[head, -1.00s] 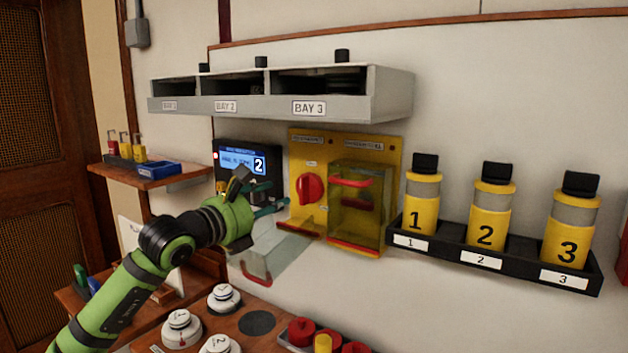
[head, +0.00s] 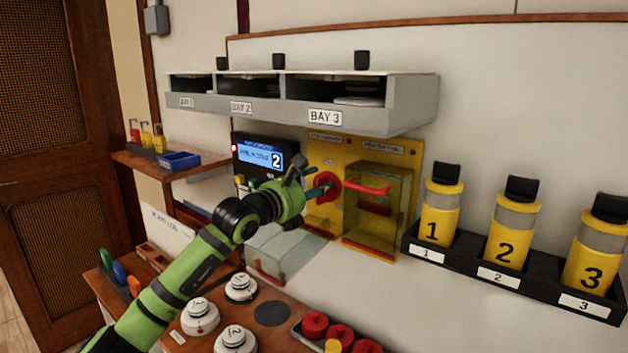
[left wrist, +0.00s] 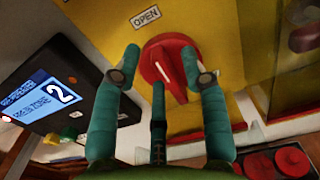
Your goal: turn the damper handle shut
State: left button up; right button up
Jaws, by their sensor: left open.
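The red rotary handle (head: 329,187) is on the left part of the yellow wall panel (head: 325,150). In the left wrist view the handle (left wrist: 171,69) has a pale pointer line on its grip, tilted a little from upright, and an OPEN label (left wrist: 145,17) sits above it to the left. My left gripper (head: 316,183) is open in front of the handle. In the left wrist view its teal fingers stand on either side of the handle; I cannot tell whether they touch it. My right gripper is not in view.
A clear flap (head: 285,252) hangs open below the handle. A closed clear cover (head: 372,225) with a red pull stands right beside it. The grey bay shelf (head: 300,112) juts out above. A display box (head: 258,156) is to the left. Numbered canisters (head: 510,235) stand at right.

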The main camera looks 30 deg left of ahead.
pick_arm(q)
grip_shut()
jog(key=shift+s+d+f+m+b, duration=0.1)
jog(key=shift+f+m+b, duration=0.1)
jog(key=shift+m+b, duration=0.6)
jog(key=m+b, duration=0.4)
jog(key=b, duration=0.1)
jog(key=shift+d+m, duration=0.3)
jog(key=shift+d, duration=0.05)
jog(key=m+b, duration=0.1)
jog(key=m, duration=0.2)
jog(key=m+b, duration=0.2)
jog(key=m, duration=0.1)
jog(key=d+m+b, duration=0.1)
jog(key=m, duration=0.1)
jog(key=shift+f+m, duration=0.35)
jog(key=shift+m, duration=0.05)
jog(key=shift+d+f+m+b, duration=0.15)
jog(key=shift+m+b, duration=0.45)
jog(key=shift+m, duration=0.9)
